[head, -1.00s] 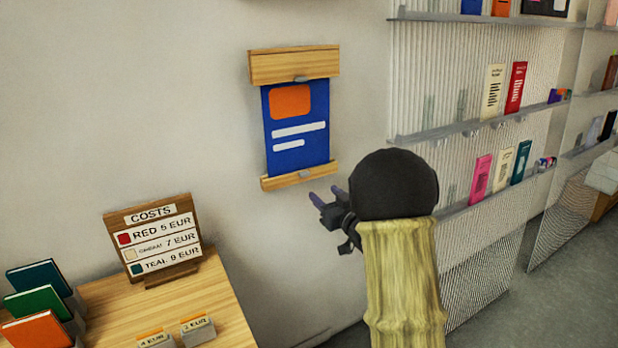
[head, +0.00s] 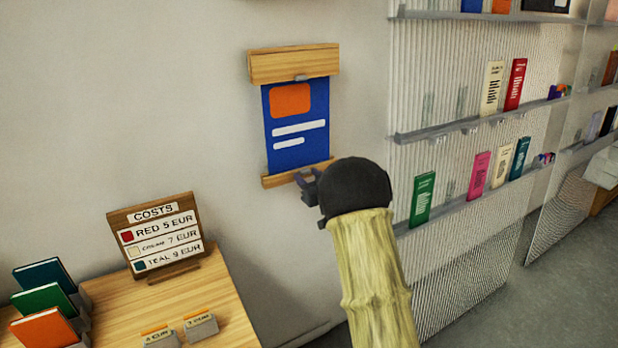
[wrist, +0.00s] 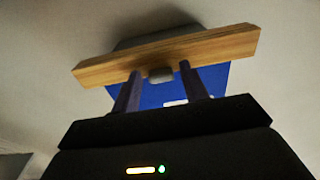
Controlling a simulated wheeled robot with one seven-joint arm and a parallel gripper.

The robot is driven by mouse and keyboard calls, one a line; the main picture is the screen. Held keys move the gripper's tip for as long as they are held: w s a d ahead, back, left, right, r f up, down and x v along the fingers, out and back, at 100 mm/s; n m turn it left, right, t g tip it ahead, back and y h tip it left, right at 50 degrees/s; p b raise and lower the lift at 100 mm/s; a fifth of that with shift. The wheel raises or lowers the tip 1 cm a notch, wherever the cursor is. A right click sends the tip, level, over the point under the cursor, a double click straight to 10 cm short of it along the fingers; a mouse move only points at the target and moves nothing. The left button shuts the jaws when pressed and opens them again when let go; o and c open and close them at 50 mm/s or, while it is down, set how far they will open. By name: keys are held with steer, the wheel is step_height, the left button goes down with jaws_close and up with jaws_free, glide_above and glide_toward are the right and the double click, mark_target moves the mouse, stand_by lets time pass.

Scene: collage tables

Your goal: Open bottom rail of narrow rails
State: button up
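A blue poster (head: 297,150) with an orange block and white bars hangs on the wall between a wooden top rail (head: 294,65) and a wooden bottom rail (head: 276,180). My gripper (head: 307,184) is in front of the bottom rail and hides its right part. In the wrist view the bottom rail (wrist: 213,45) spans the picture, with a small grey clip (wrist: 160,74) at its middle. My two fingers (wrist: 160,90) stand apart, one on each side of the clip, with a gap between them. I cannot tell whether they touch the rail.
A wooden table (head: 180,300) at lower left bears a costs sign (head: 158,237), upright books (head: 45,300) and small price holders. Ribbed wall shelves (head: 480,125) with booklets stand to the right. The wall left of the poster is bare.

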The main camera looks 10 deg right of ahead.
steer(key=c, duration=0.7)
